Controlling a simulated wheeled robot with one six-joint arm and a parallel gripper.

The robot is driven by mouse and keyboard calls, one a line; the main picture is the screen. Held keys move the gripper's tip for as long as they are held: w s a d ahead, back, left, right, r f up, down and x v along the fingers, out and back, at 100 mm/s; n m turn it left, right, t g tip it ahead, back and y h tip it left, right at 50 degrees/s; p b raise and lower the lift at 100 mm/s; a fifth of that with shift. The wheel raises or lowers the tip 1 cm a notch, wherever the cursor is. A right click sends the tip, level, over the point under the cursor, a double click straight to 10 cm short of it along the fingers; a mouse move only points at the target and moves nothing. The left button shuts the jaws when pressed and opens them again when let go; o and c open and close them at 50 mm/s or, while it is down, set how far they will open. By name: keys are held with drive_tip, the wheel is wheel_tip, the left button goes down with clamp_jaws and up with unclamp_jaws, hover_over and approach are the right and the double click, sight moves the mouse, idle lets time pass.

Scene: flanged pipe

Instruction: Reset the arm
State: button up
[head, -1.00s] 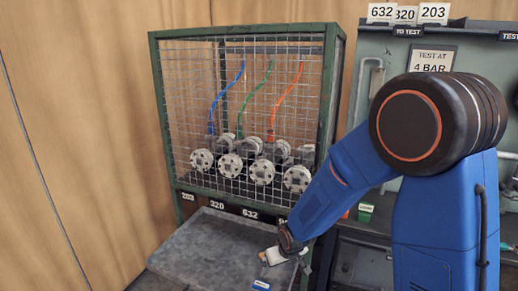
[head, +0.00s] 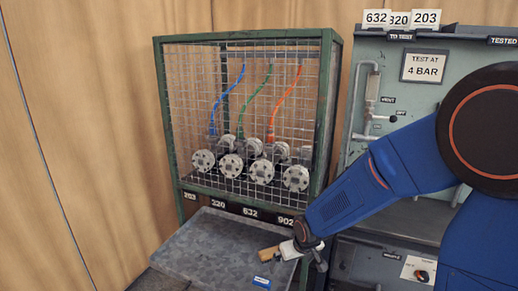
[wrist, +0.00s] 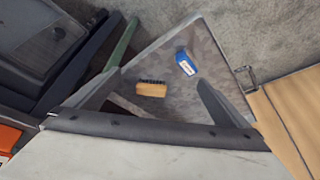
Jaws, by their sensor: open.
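My gripper (head: 312,258) is at the end of my blue arm, in front of the cage's lower right corner and over the right side of the grey metal tray (head: 205,245). Its jaws are open, with nothing seen between them.
A wooden brush (wrist: 151,90) and a blue labelled item (wrist: 186,63) lie on the tray. Behind it stands a green mesh cage (head: 335,120) with several flanged pipes (head: 262,172) and coloured hoses. A test bench (head: 410,105) stands at right.

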drive_tip(key=s+d+r+m, duration=0.2)
drive_tip(key=s+d+r, duration=0.85)
drive_tip(key=r, duration=0.25)
drive_tip(key=s+d+r+m, duration=0.1)
drive_tip(key=s+d+r, duration=0.2)
drive_tip(key=s, duration=0.5)
drive_tip(key=s+d+r+h, duration=0.1)
drive_tip(key=s+d+r, duration=0.2)
drive_tip(key=s, duration=0.5)
drive_tip(key=shift+s+d+r+m, duration=0.3)
drive_tip(key=shift+s+d+m, duration=0.1)
drive_tip(key=shift+d, duration=0.2)
